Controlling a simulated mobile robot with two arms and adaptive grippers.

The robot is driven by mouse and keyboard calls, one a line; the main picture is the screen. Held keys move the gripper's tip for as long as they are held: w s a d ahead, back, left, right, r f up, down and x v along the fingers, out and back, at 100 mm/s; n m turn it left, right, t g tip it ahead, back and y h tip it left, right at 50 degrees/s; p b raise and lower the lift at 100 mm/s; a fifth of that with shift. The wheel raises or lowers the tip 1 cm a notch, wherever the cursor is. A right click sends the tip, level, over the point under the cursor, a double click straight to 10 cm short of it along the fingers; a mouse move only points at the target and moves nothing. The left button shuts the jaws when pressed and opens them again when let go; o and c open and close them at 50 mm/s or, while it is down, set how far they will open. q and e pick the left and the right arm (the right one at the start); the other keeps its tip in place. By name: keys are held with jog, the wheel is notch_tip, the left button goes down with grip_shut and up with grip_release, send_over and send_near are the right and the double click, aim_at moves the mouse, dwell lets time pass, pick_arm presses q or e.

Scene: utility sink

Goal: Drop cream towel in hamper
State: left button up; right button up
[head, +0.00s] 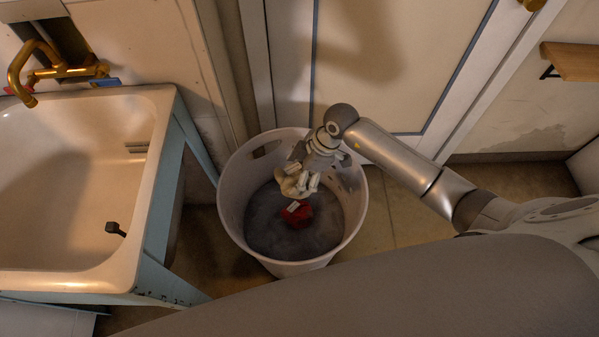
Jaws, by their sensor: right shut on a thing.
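The white hamper (230,205) stands on the floor in the middle of the head view, with its open top facing up. My right gripper (302,183) is over the hamper's opening and is shut on the crumpled cream towel (289,184). The towel hangs bunched below the fingers, within the outline of the rim. I cannot tell its exact height above the bottom. A red item (297,215) shows inside the hamper, below the towel. My left gripper is not in view.
A white utility sink (75,180) with a brass faucet (55,70) and blue legs stands to the left of the hamper. A panelled door (380,60) is behind it. A wooden shelf (572,61) is at the upper right. Tiled floor shows right of the hamper.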

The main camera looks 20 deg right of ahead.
jog(key=o, duration=1.1)
jog(key=shift+c, duration=0.2)
jog(key=shift+f, duration=0.1)
jog(key=v, duration=1.2)
